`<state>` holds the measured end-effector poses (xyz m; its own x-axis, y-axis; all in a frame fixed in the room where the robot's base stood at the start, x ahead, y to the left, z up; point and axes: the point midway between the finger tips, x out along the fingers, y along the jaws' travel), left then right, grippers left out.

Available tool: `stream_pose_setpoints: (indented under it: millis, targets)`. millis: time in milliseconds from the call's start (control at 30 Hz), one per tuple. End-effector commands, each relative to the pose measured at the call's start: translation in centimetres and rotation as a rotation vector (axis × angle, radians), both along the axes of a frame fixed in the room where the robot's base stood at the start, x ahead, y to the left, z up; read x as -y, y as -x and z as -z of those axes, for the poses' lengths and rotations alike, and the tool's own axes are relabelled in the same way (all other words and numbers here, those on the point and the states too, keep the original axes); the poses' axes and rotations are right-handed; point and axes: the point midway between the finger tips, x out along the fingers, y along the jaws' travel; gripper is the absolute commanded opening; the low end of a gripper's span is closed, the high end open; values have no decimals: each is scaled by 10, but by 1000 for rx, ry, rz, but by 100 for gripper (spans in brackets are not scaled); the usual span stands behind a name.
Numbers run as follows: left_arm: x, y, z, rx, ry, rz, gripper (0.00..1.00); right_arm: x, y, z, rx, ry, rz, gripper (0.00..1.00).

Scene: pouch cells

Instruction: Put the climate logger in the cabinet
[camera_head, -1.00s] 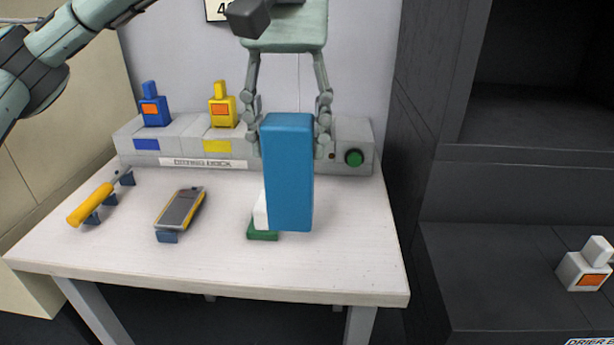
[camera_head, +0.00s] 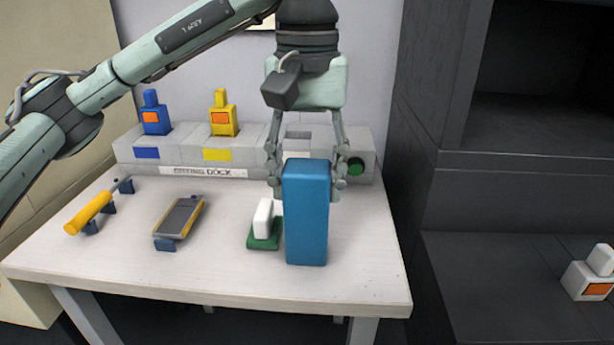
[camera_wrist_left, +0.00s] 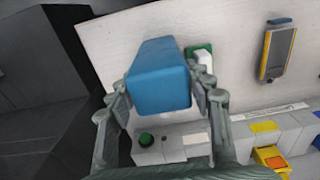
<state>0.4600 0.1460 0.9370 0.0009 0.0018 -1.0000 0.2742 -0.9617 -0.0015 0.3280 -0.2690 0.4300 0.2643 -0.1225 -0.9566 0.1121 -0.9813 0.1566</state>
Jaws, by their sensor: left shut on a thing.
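My left gripper (camera_head: 308,182) is shut on a tall blue box (camera_head: 306,225), which is upright over the right part of the table. I cannot tell whether its bottom touches the tabletop. In the left wrist view the blue box (camera_wrist_left: 160,85) sits between the fingers. No part is clearly marked as the climate logger, so I cannot tell whether the blue box is it. The dark cabinet (camera_head: 525,190) stands right of the table, with an open upper compartment and a lower ledge. The gripper and box are left of it. My right gripper is not in view.
The white table (camera_head: 200,275) holds a white piece on a green base (camera_head: 263,242) just left of the box, a yellow-edged handheld device (camera_head: 180,218) and a yellow-handled tool (camera_head: 90,212). Behind is a grey dock (camera_head: 185,150). A white unit (camera_head: 590,275) stands on the cabinet's ledge.

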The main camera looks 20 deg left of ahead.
Motion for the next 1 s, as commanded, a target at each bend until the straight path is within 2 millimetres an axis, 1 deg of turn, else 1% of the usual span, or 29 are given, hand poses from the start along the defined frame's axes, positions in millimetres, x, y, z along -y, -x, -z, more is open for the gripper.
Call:
stream_pose_setpoints:
  millis: [33,167,433,567,600,667,767,900,1000]
  targets:
    - [0,0,0,0,0,0,54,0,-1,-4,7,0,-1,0]
    - [0,0,0,0,0,0,70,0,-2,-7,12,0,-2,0]
    - [0,0,0,0,0,0,71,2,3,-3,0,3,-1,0]
    - [0,0,-5,0,0,0,71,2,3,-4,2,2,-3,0]
    - [0,0,-9,2,0,0,71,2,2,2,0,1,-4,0]
    - [0,0,-18,4,0,0,71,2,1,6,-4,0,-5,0]
    - [0,-1,-40,6,-1,-2,71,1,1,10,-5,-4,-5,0]
    - [0,-1,-72,6,-1,-1,71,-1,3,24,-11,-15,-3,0]
    - [0,0,-92,5,-1,-1,71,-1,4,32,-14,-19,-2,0]
